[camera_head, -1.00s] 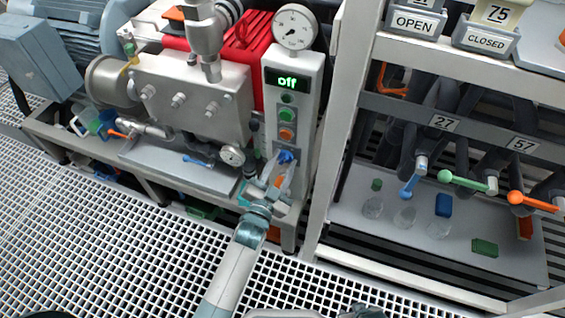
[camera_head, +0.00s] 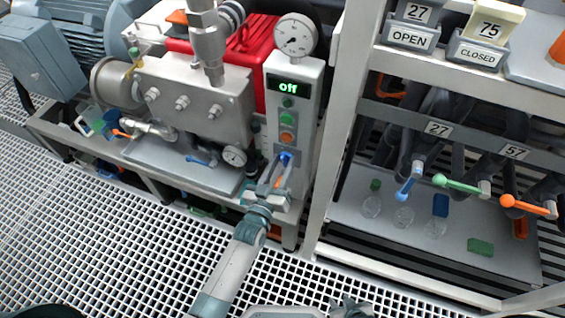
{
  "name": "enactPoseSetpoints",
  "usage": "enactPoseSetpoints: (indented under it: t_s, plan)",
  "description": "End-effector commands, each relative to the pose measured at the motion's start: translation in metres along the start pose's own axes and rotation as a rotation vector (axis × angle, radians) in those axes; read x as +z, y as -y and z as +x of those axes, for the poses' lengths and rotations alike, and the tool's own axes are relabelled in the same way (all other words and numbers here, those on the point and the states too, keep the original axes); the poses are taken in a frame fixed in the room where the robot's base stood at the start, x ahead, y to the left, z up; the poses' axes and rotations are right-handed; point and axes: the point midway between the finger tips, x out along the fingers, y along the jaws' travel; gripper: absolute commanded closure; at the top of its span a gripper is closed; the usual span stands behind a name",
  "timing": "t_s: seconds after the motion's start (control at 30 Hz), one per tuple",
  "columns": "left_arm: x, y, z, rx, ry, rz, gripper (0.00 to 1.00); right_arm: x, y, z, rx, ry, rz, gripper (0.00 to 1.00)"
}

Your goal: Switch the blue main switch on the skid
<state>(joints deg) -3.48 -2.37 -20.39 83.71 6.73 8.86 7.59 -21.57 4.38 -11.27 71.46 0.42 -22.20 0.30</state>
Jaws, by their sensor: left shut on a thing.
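The blue main switch (camera_head: 285,157) sits low on the grey control panel (camera_head: 301,170) of the skid. The panel's green display (camera_head: 289,87) reads "off". My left gripper (camera_head: 282,163) reaches up from below, and its fingers are shut on the blue switch. The fingers partly cover the switch, so its exact angle is hard to tell. My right gripper (camera_head: 350,309) shows only as a dark part at the bottom edge; its fingers are not clear.
Green and orange buttons (camera_head: 287,128) and a gauge (camera_head: 296,36) are on the panel. A steel pump block (camera_head: 195,100) stands to the left. A valve rack with blue, green (camera_head: 460,184) and orange handles stands to the right. White grating floor (camera_head: 90,240) is clear in front.

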Motion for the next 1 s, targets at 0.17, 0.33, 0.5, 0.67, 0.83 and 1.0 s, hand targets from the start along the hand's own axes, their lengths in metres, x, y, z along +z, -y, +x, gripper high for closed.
enactPoseSetpoints:
  t_s: [0.17, 0.33, 0.5, 0.67, 0.83, 1.0]
  plan:
    - [0.0010, 0.0008, -0.0004, 0.000, 0.003, -0.119, 0.87, -0.0024, 0.0015, -0.0006, -0.002, -0.013, -0.001, 0.69]
    - [0.0011, 0.0015, -0.0005, 0.000, 0.002, -0.191, 0.87, -0.0030, 0.0019, -0.0005, -0.002, -0.018, -0.001, 0.69]
    - [0.0012, 0.0017, -0.0005, 0.000, 0.002, -0.225, 0.87, -0.0032, 0.0022, -0.0003, -0.002, -0.019, -0.001, 0.69]
    - [0.0013, 0.0017, -0.0006, -0.001, 0.002, -0.233, 0.86, -0.0035, 0.0023, -0.0002, -0.002, -0.020, -0.001, 0.69]
    - [0.0013, 0.0016, -0.0005, -0.001, 0.002, -0.232, 0.87, -0.0036, 0.0025, -0.0002, -0.003, -0.020, -0.001, 0.69]
    - [0.0011, 0.0015, -0.0005, 0.000, 0.002, -0.231, 0.47, -0.0038, 0.0026, -0.0002, -0.003, -0.021, -0.001, 0.69]
